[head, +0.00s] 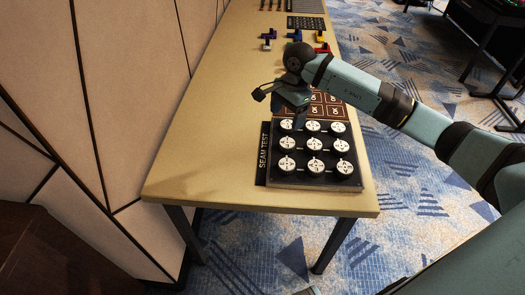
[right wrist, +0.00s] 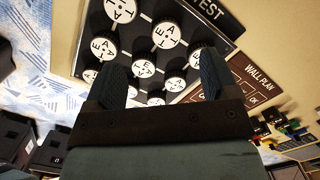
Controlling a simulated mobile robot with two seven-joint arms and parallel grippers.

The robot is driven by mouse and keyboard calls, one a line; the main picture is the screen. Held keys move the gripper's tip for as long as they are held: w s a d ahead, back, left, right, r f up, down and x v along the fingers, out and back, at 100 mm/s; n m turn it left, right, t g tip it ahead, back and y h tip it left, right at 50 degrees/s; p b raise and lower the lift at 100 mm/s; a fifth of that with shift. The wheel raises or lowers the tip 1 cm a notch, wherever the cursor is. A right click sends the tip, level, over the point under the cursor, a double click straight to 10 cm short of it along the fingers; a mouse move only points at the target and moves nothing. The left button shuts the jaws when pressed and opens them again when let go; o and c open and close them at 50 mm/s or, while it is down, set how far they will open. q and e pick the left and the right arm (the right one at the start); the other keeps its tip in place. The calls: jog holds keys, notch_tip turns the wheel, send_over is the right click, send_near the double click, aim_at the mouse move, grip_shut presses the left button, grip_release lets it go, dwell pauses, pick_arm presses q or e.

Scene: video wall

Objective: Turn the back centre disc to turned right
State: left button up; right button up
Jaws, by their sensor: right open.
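The black SEAM TEST board (head: 316,183) carries rows of round black knobs with white lettered discs. The back centre disc (head: 313,126) is in the middle of the row nearest the brown card. In the right wrist view the back centre disc (right wrist: 175,84) appears between the fingers, beyond and below their tips. Its exact turn is too small to read. My right gripper (head: 279,98) is open and empty, above the back left of the board and apart from the discs. It also shows in the right wrist view (right wrist: 162,72), where one finger partly covers the back left disc.
The brown WALL PLAN card (head: 330,105) lies directly behind the board. Blue, white, red and yellow blocks (head: 296,36) and a dark grid (head: 305,22) lie farther back on the table (head: 215,130). A panelled wall (head: 120,90) stands left. The table's left strip is bare.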

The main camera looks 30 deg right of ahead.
aim_at(287, 143)
jog(key=shift+h, duration=0.7)
jog(key=f, duration=0.4)
jog(key=d+f, duration=0.1)
jog(key=f, duration=0.3)
jog(key=w+d+f+b, duration=0.1)
jog(key=f, duration=0.4)
jog(key=shift+w, duration=0.1)
jog(key=shift+r, duration=0.1)
jog(key=c, duration=0.9)
